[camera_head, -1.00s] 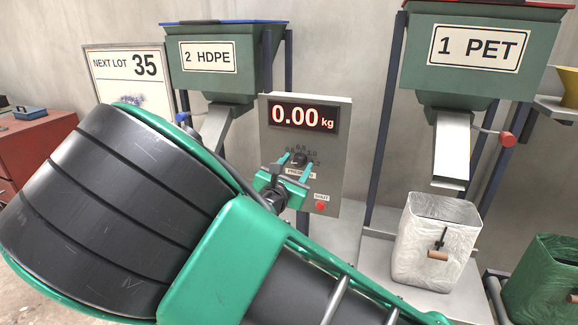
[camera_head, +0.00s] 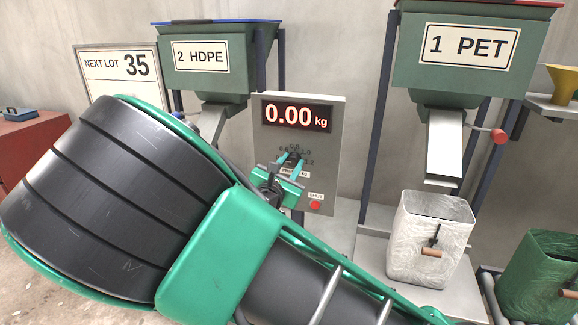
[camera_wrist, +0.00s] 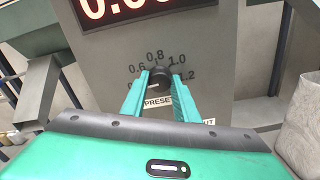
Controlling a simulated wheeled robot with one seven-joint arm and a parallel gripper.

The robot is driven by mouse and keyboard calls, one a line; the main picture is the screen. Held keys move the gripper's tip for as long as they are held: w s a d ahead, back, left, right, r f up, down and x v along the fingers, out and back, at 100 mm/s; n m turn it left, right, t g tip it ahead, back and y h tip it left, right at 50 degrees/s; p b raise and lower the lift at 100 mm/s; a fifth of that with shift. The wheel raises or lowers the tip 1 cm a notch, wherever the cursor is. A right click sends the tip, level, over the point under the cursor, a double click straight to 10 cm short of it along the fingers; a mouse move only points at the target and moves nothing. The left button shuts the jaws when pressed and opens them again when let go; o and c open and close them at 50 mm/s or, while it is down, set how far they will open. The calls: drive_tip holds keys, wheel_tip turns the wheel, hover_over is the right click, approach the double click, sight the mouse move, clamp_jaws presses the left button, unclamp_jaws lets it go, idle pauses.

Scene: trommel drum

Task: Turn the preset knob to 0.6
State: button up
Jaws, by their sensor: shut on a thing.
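The preset knob (camera_wrist: 160,77) is a small dark round knob on the grey scale panel (camera_head: 327,170), in a dial marked with several numbers from the left up to 1.2. A pale mark on the knob seems to point left and slightly down, below the 0.6 label (camera_wrist: 137,68). My gripper (camera_head: 289,160) has green fingers. It also shows in the wrist view (camera_wrist: 160,84), where the fingers sit on either side of the knob and are shut on it. The left finger partly covers the lowest number. The PRESET label (camera_wrist: 158,103) is partly hidden between the fingers.
The red display (camera_head: 297,115) reads 0.00 kg. A red button (camera_head: 314,205) sits on the panel below right of the knob. The 2 HDPE hopper (camera_head: 222,83) and 1 PET hopper (camera_head: 415,83) stand behind; a clear bag (camera_head: 410,238) stands under the PET chute.

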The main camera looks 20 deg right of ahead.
drive_tip(key=m, duration=0.4)
drive_tip(key=shift+m, duration=2.4)
drive_tip(key=shift+f, duration=0.1)
drive_tip(key=o, duration=1.1)
drive_tip(key=shift+c, duration=0.2)
drive_tip(key=v, duration=1)
drive_tip(key=shift+s+a, duration=0.2)
drive_tip(key=shift+s, duration=0.05)
